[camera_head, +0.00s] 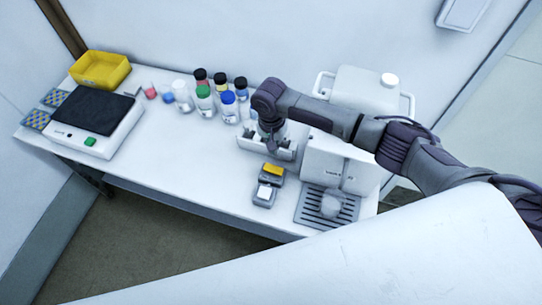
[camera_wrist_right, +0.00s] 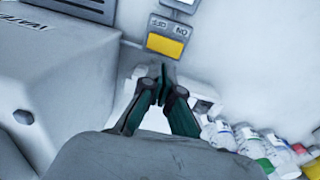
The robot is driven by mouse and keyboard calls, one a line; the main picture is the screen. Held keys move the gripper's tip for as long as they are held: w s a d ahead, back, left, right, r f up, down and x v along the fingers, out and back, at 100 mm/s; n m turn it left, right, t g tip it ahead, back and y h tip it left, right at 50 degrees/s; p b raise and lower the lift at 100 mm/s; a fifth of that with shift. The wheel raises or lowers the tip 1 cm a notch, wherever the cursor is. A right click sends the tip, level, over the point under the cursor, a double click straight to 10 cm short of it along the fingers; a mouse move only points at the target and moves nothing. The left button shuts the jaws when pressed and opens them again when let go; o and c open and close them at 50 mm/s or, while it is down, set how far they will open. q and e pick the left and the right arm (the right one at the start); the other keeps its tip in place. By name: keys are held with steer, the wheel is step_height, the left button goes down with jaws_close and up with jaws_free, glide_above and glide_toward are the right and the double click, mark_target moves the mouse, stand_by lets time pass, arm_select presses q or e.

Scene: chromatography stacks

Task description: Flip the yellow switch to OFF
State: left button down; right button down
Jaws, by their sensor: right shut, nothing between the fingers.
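The yellow switch (camera_wrist_right: 165,47) sits on a small grey box in the wrist view, beside a label strip reading OFF and ON upside down. In the head view, the yellow switch (camera_head: 273,170) is at the back of its box, near the table's front edge. My right gripper (camera_wrist_right: 162,72) is shut and empty, with its fingertips just short of the yellow switch in the picture. I cannot tell whether they touch it. In the head view, my right gripper (camera_head: 271,146) points down just behind the switch. Which way the switch is set is not clear. My left gripper is not in view.
A second, white switch (camera_head: 265,192) sits in front of the yellow one. A white machine (camera_head: 325,166) with a drip grate (camera_head: 312,206) stands close on the right. Several capped bottles (camera_head: 204,100), a scale-like device (camera_head: 84,145) and a yellow bin (camera_head: 100,69) are on the left.

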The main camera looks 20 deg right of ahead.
step_height(320, 180, up, 4)
steer(key=shift+d+f, duration=0.1)
steer(key=shift+f, duration=0.1)
steer(key=shift+d, duration=0.1)
stand_by(0.4)
